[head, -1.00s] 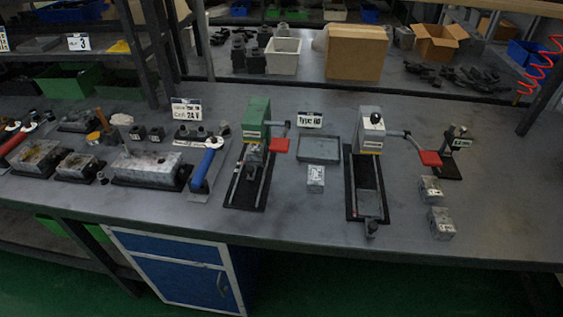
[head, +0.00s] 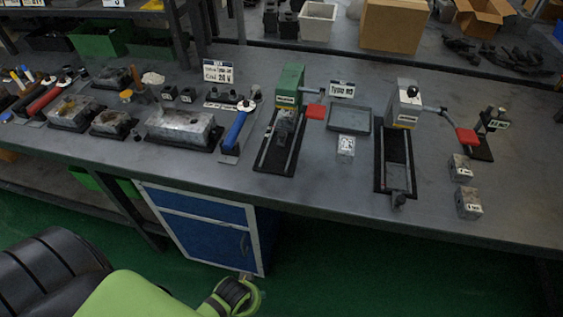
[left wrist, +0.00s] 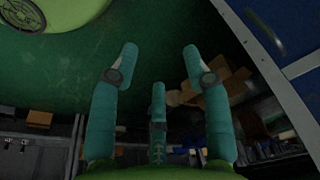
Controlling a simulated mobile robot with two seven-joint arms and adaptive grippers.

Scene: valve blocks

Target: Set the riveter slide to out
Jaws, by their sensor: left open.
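Two bench presses stand on the grey workbench (head: 330,190) in the head view. The green press (head: 289,90) has a red handle and a black railed base (head: 265,160), with a dark block under its head. The grey press (head: 406,110) has a red handle and a black framed slide base (head: 396,180) with a knob at its front end. The labels are too small to tell which is the riveter. My left gripper (left wrist: 159,68) is open and empty in the left wrist view, away from both presses. My right gripper is not in view.
A grey tray (head: 349,120) and a small metal block (head: 346,147) lie between the presses. More blocks (head: 468,203) lie at right. Valve blocks (head: 180,125) and a blue-handled tool (head: 235,130) lie at left. A blue cabinet (head: 205,230) stands under the bench.

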